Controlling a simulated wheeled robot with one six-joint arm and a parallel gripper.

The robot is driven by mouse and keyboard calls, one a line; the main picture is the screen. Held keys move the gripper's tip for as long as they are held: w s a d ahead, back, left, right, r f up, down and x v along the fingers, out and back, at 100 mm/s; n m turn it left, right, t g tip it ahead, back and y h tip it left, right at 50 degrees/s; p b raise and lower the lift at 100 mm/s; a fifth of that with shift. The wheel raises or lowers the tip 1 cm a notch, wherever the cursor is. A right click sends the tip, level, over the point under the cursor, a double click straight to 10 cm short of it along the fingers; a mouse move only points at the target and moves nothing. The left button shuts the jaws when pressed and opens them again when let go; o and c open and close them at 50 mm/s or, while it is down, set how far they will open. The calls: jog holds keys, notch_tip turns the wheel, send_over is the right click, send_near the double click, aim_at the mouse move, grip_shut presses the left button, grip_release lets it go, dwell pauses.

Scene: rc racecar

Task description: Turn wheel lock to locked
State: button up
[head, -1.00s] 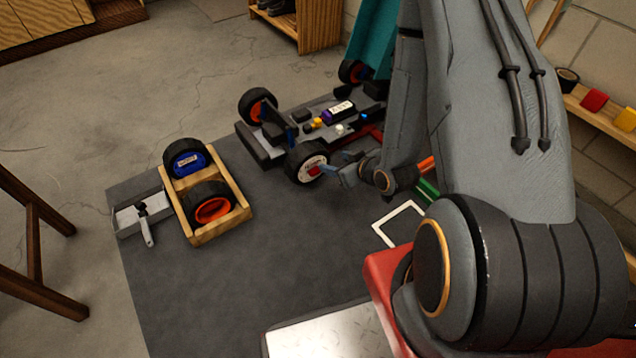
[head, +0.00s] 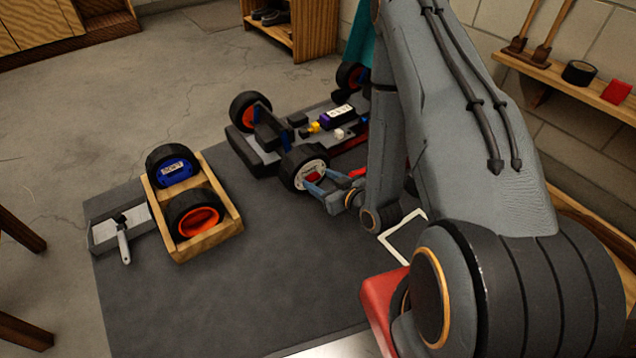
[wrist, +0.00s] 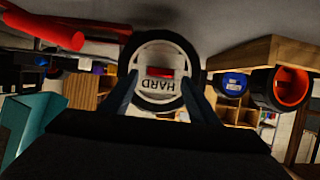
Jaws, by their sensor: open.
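The RC racecar (head: 262,152) stands on the dark mat. Its near wheel (head: 292,166) has a white face with a red bar, the wheel lock (head: 313,176), at the centre. In the wrist view the wheel face reads "HARD" upside down, and the red lock (wrist: 160,72) lies level across the middle. My gripper (head: 318,188) is in front of this wheel with its blue fingers apart, one on each side of the lock. In the wrist view the open gripper (wrist: 160,92) frames the wheel face. I cannot tell whether the fingers touch it.
A wooden crate (head: 234,222) with two spare wheels, one blue (head: 175,167) and one orange (head: 200,222), stands on the mat at left. A grey tray (head: 100,234) with a white-handled tool lies beside it. A white square outline (head: 398,243) marks the mat at right. The mat's front is clear.

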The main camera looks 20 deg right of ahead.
jog(key=shift+w+a+f, duration=0.2)
jog(key=shift+w+f, duration=0.1)
jog(key=shift+w, duration=0.3)
jog(key=c, duration=1)
jog(key=shift+c, duration=0.2)
